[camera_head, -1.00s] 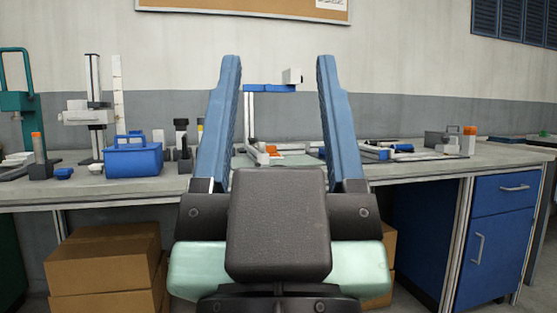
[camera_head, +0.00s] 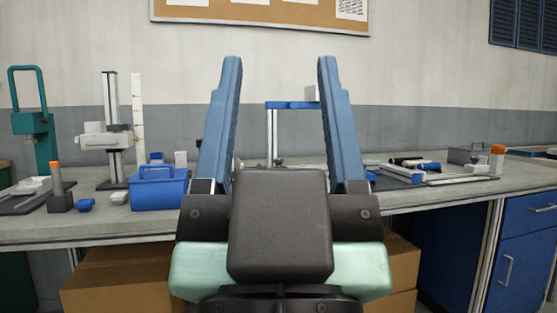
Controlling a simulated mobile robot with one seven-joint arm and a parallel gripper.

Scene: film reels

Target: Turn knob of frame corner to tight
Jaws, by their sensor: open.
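My gripper (camera_head: 280,60) is open and empty, its two blue fingers pointing up and away in front of me. Between and beyond the fingers, a pale upright post with a blue crosspiece (camera_head: 292,105) stands on the workbench. Pale bars and blue and black parts (camera_head: 405,170) lie on the bench to the right of the fingers, apart from them. I cannot tell which part is the frame corner. Its knob cannot be made out. The bench area straight ahead is largely hidden behind my gripper.
The grey workbench (camera_head: 130,228) spans the view. On its left are a green press (camera_head: 42,130), a blue caddy (camera_head: 160,190) and an orange-topped post (camera_head: 56,182). At the right are a grey box (camera_head: 465,156) and an orange-topped cylinder (camera_head: 497,158). Cardboard boxes (camera_head: 115,285) stand below.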

